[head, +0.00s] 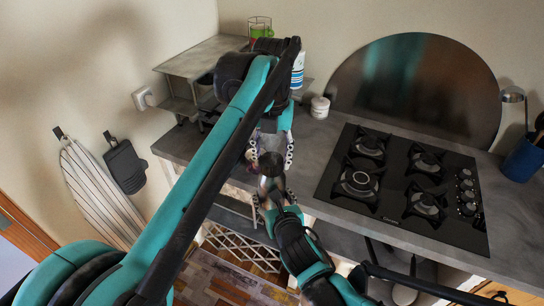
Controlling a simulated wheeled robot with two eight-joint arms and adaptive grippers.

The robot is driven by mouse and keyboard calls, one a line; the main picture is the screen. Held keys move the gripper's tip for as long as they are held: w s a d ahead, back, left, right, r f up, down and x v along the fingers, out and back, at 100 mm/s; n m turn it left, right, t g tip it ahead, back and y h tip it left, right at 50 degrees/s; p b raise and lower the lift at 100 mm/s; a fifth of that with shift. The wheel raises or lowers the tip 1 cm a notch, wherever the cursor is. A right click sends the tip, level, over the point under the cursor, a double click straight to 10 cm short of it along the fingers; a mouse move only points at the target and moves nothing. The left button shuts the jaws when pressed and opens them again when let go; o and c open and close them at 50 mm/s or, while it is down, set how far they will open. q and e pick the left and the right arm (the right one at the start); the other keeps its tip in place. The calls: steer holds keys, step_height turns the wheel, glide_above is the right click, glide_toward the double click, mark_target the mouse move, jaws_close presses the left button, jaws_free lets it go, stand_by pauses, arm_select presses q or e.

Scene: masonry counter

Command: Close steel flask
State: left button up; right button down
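A steel flask (269,183) shows small, grey and partly hidden in the middle of the head view, with a dark round top (271,162). My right gripper (275,199) comes up from below, with its fingers on both sides of the flask's lower part, and appears shut on it. My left gripper (271,152) reaches down from above. Its fingers are spread to the left and right of the dark top, with a gap visible, so it looks open. Whether the dark top is a separate lid or the flask's mouth cannot be told.
The grey counter (310,150) carries a black gas hob (395,215) on the right. A white jar (320,107) and a blue-striped container (298,72) stand behind. A small shelf (195,58) with a green cup (260,27) stands at the back left. A blue utensil pot (523,160) is far right.

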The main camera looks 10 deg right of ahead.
arm_select(q)
steer(key=shift+o, duration=1)
steer(key=shift+r, duration=2.3)
